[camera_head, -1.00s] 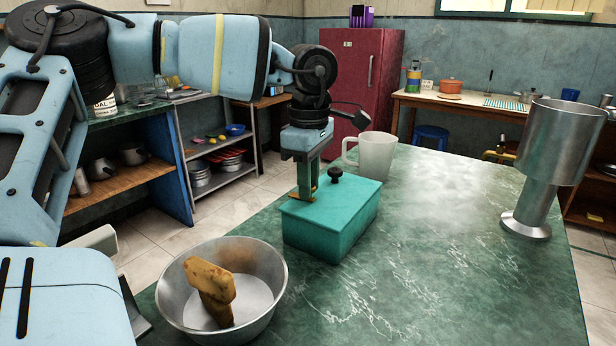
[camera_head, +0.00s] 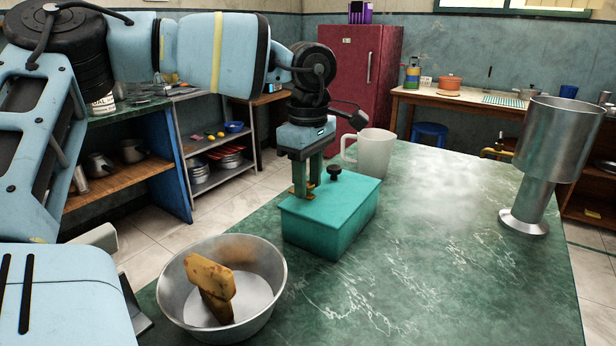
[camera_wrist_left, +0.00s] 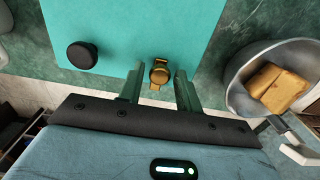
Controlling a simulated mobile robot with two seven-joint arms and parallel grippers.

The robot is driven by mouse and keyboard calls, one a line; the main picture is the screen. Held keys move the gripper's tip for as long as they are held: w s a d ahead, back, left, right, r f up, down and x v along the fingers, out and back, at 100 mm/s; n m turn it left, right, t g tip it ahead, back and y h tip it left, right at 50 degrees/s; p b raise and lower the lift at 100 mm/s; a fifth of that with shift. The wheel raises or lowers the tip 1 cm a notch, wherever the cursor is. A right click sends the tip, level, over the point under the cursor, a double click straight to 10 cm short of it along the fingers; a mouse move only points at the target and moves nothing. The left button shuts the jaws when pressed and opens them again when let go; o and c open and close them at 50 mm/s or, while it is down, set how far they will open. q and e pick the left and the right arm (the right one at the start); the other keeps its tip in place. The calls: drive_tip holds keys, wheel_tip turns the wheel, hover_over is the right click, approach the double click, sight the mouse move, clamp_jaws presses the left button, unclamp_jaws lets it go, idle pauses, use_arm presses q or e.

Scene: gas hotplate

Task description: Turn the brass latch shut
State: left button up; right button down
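A teal box (camera_head: 335,222) stands on the green marble counter. Its lid has a black knob (camera_head: 335,173) and, near the lid's left edge, a small brass latch (camera_head: 310,196). The latch also shows in the left wrist view (camera_wrist_left: 160,74), close to the box's edge, with the black knob (camera_wrist_left: 82,55) to its left. My left gripper (camera_head: 305,190) points down at the latch. Its two fingers are apart, one on each side of the latch, with a visible gap to it. My right gripper is not in view.
A metal bowl (camera_head: 178,305) holding a yellow-brown block (camera_head: 212,283) stands close by at the front left. A translucent mug (camera_head: 374,155) stands just behind the box. A tall metal vessel (camera_head: 540,165) stands at the right. The counter between box and vessel is clear.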

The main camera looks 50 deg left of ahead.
sight(308, 184)
use_arm(q)
drive_tip(key=shift+o, duration=0.6)
wheel_tip(308, 184, up, 8)
drive_tip(key=shift+f+p, duration=0.1)
drive_tip(key=shift+p, duration=0.55)
